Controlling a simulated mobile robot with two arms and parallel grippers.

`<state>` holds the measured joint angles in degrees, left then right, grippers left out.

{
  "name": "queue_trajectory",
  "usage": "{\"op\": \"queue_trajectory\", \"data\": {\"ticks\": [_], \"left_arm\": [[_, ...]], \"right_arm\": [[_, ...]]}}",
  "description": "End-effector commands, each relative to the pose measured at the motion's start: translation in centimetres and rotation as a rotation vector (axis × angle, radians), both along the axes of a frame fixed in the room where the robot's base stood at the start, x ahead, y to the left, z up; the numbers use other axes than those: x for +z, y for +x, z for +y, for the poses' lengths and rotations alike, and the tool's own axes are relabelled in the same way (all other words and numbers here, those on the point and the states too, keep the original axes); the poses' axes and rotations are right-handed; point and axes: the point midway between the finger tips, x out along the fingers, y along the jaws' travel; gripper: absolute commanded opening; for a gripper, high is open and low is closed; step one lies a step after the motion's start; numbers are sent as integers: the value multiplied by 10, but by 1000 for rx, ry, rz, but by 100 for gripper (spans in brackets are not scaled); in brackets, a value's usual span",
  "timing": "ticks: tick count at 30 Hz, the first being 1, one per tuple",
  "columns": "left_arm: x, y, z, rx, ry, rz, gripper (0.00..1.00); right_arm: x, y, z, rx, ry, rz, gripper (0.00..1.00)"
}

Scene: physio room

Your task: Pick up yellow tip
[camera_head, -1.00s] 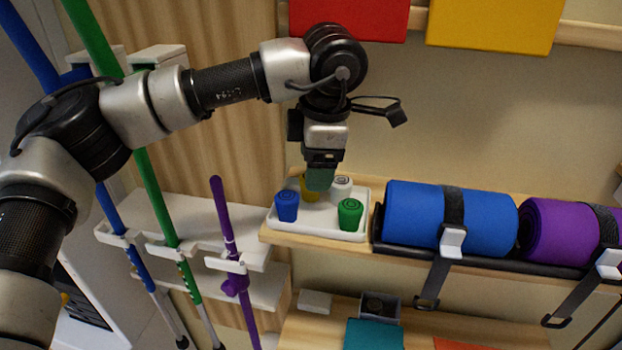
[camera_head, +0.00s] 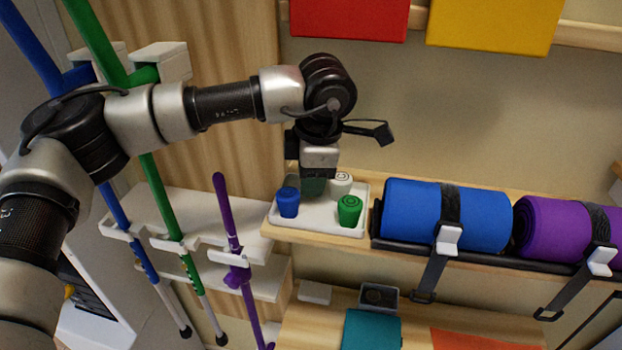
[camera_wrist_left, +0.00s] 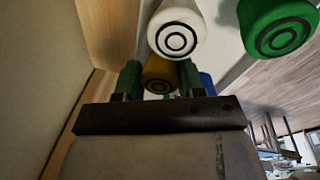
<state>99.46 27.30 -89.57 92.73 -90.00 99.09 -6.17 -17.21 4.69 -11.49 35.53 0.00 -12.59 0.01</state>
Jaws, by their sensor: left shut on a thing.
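The yellow tip (camera_wrist_left: 160,70) shows in the left wrist view between the two green fingers of my left gripper (camera_wrist_left: 160,82). In the head view my left gripper (camera_head: 313,186) points down at the back of the white tray (camera_head: 320,213) and hides the yellow tip. The gripper is shut on the yellow tip. A white tip (camera_head: 342,183), a blue tip (camera_head: 288,203) and a green tip (camera_head: 349,210) stand upright in the same tray, close around the gripper. My right gripper is not in view.
A rolled blue mat (camera_head: 415,214) and a rolled purple mat (camera_head: 565,228) lie on the shelf right of the tray. Blue, green and purple poles (camera_head: 228,225) stand in holders at left. A lower shelf (camera_head: 300,330) holds a teal item (camera_head: 372,330).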

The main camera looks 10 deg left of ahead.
Motion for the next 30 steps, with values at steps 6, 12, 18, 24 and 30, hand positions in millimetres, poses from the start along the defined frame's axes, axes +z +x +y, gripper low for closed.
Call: {"op": "queue_trajectory", "data": {"ticks": [6,12,18,24,30], "left_arm": [[1,0,0,0,0,0,15],[12,0,-1,1,-2,-2,15],[42,-3,-6,-5,0,-3,15],[65,-26,-40,-5,1,-3,15],[89,-47,-71,-3,0,-3,15]], "right_arm": [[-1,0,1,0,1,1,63],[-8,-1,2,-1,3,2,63],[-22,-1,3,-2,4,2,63],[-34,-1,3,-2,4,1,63],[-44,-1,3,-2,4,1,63]]}}
